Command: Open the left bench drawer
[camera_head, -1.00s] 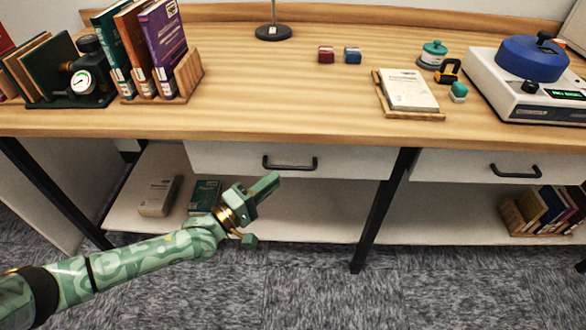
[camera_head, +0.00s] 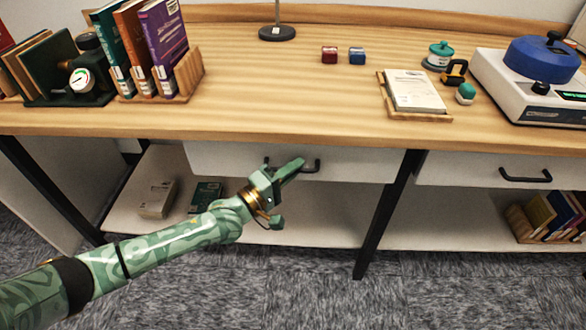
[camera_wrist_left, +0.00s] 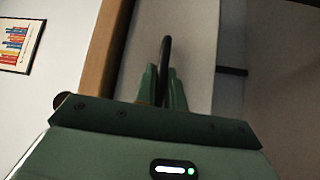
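The left bench drawer (camera_head: 225,160) is a pale front under the wooden top and sits flush, shut. Its black bar handle (camera_head: 310,166) is partly covered by my left gripper (camera_head: 292,167), which has its fingertips at the handle. In the left wrist view, the dark handle (camera_wrist_left: 166,50) runs between the two green fingers of my left gripper (camera_wrist_left: 162,72), one on each side. The gap there is narrow, and I cannot tell whether the fingers press on the bar. My right gripper is not in view.
A second drawer (camera_head: 455,170) with its own handle is at the right. Black bench legs (camera_head: 385,215) stand between the bays. The lower shelf (camera_head: 310,228) holds a pale box (camera_head: 157,198) and books. Books and devices stand on the benchtop (camera_head: 270,100).

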